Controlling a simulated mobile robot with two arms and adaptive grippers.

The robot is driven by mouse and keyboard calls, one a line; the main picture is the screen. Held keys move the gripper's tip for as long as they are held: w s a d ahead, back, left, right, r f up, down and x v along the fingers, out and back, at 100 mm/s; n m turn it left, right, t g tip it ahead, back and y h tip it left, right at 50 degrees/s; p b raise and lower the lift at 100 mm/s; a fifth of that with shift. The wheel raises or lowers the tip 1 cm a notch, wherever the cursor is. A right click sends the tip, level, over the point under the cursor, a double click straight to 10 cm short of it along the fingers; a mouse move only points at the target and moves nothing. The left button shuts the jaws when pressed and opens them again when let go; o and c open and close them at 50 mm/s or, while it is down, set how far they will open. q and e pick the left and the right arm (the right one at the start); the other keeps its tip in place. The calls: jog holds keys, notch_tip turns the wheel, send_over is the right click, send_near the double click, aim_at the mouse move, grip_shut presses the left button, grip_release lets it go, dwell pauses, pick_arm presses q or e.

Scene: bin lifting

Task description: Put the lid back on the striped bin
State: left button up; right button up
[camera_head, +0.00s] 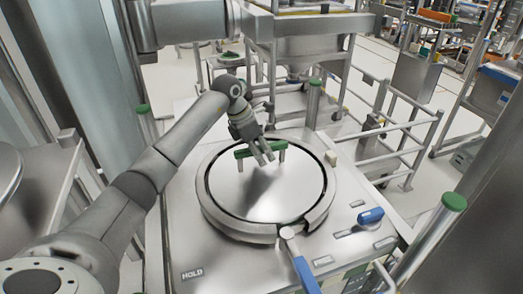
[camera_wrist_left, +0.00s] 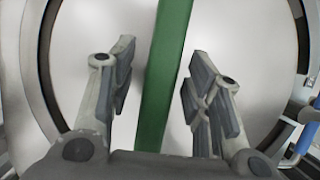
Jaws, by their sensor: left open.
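A round steel lid (camera_head: 280,200) with a green bar handle (camera_head: 243,153) lies flat inside a ring on top of a steel machine. My left gripper (camera_head: 264,158) is over the handle, at the back half of the lid. In the left wrist view the green handle (camera_wrist_left: 167,75) runs between the two open fingers (camera_wrist_left: 160,75), with a gap on each side. The lid's bare surface (camera_wrist_left: 230,35) shows behind the fingers. I see no striped bin in either view. My right gripper is not in view.
The steel machine top (camera_head: 215,258) carries a blue knob (camera_head: 370,216) and a blue-handled lever (camera_head: 300,262) at the front right. A green-capped post (camera_head: 314,100) stands behind the ring, another (camera_head: 454,202) at the right. Metal rails (camera_head: 400,135) stand at the back right.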

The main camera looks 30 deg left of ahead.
pick_arm(q)
jog(key=shift+f, duration=0.3)
jog(key=v, duration=1.2)
jog(key=shift+d+r, duration=0.1)
jog(key=shift+r, duration=0.2)
jog(key=shift+w+r, duration=0.1)
